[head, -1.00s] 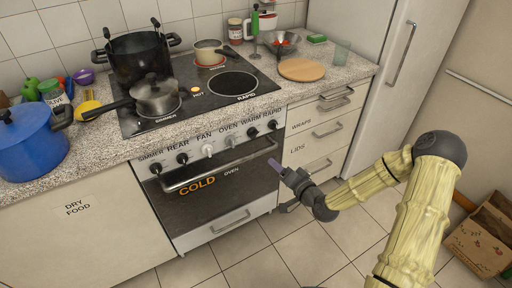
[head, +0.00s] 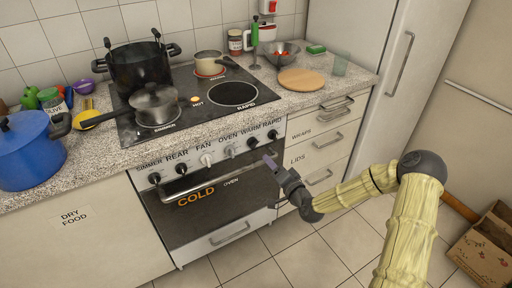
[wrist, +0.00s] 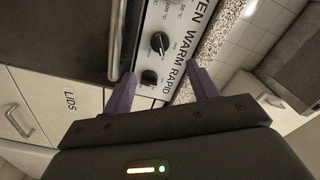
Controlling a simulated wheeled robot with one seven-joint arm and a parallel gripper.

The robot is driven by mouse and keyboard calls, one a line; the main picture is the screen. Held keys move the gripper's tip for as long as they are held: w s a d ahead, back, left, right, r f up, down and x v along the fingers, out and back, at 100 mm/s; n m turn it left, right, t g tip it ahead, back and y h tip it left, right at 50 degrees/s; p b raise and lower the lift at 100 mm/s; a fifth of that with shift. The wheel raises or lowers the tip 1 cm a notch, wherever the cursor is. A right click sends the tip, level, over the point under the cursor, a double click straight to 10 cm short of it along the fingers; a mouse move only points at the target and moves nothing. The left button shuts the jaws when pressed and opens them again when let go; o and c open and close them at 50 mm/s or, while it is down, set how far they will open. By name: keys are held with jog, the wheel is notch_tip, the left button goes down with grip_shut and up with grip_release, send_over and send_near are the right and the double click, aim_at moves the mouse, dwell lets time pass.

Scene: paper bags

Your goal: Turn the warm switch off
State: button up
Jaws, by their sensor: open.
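The warm switch (head: 252,142) is a dark round knob under the word WARM on the oven's front panel, second from the right. In the wrist view the warm knob (wrist: 159,42) shows a pale mark on its face. The rapid knob (wrist: 149,77) sits beside it. My gripper (head: 270,160) is in front of the panel, just below the rapid and warm knobs. In the wrist view my gripper (wrist: 163,84) has its two purple fingers apart with nothing between them. The rapid knob lies between the fingers in that picture, and the warm knob beyond. I cannot tell whether a finger touches the panel.
The oven door handle (head: 218,182) sticks out just below the knobs. The pan (head: 154,104) and pots stand on the hob above. Drawers (head: 322,143) with handles are to the right. The floor (head: 300,250) in front is clear; a cardboard box (head: 485,250) is at far right.

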aim_at(255, 146)
jog(key=x, duration=1.1)
jog(key=shift+w, duration=0.3)
jog(key=shift+a, duration=0.2)
jog(key=c, duration=1)
